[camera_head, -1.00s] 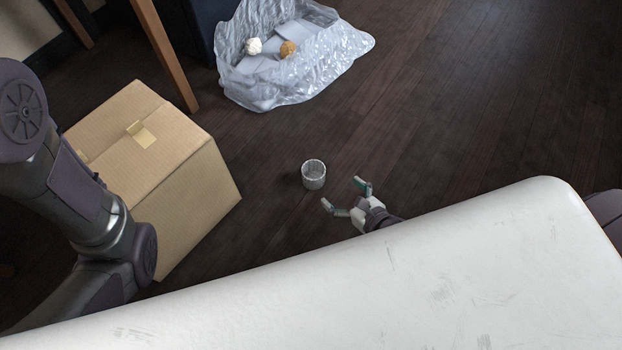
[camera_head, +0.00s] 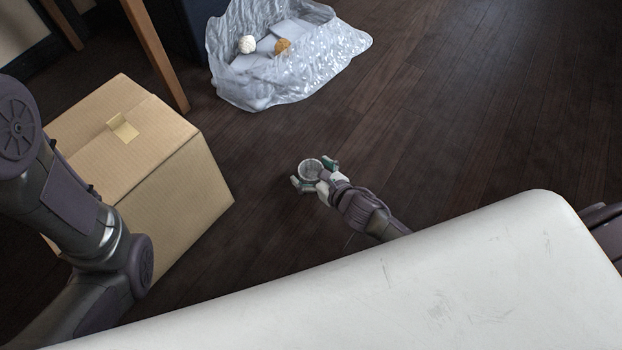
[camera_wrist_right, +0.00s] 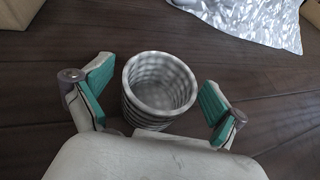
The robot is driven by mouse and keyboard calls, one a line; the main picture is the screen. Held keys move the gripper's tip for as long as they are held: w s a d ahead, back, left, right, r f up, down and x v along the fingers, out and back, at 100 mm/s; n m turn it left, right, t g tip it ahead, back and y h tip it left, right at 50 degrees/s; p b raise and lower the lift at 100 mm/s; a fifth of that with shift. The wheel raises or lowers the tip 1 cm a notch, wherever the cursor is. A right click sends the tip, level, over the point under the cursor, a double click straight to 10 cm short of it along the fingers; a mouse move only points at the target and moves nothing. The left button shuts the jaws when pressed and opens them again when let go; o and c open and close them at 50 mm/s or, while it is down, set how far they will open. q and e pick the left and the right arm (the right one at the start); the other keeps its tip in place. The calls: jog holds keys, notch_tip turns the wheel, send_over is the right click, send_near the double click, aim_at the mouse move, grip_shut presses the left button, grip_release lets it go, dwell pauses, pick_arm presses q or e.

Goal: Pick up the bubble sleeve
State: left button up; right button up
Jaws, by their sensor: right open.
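The bubble sleeve (camera_head: 311,168) is a small grey, ribbed, open-topped cylinder standing upright on the dark wooden floor. In the right wrist view the sleeve (camera_wrist_right: 160,88) sits between the two green-padded fingers, nearer the left one. My right gripper (camera_head: 316,178) is open around the sleeve; it also shows in the right wrist view (camera_wrist_right: 155,97). The right finger stands clearly apart from the sleeve; the left one is close, and I cannot tell whether it touches. My left arm shows at the left of the head view, but its gripper is out of view.
A closed cardboard box (camera_head: 170,190) stands left of the sleeve. Wooden legs rise behind the box. The floor to the right is free.

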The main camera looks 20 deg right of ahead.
jog(key=c, duration=0.8)
jog(key=shift+r, duration=0.1)
jog(key=shift+c, duration=0.2)
